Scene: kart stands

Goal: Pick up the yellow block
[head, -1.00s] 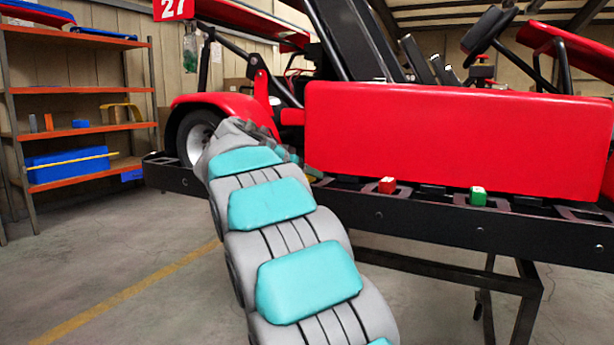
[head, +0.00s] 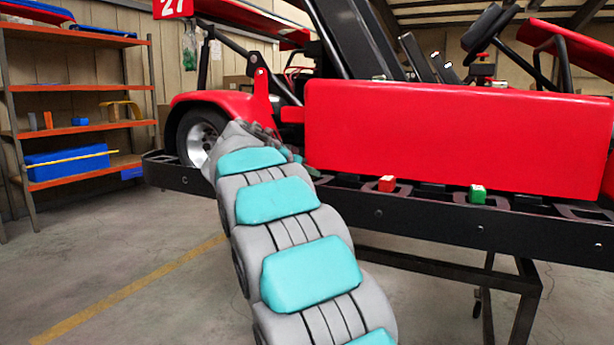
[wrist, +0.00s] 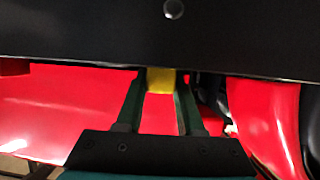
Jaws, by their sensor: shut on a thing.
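The yellow block (wrist: 161,80) shows in the wrist view between the fingertips of my gripper (wrist: 160,86). My gripper is shut on it, with one dark finger on each side. The block's upper part in that view is cut off by the black rail (wrist: 100,35). I cannot tell whether the block touches the rail. In the head view my arm hides the gripper and the block.
A red block (head: 387,184) and a green block (head: 477,194) sit on the kart stand's black rail (head: 430,220), right of my arm. The kart's red side panel (head: 450,135) rises behind them. An orange shelf (head: 80,135) stands at the left. Open floor lies in front.

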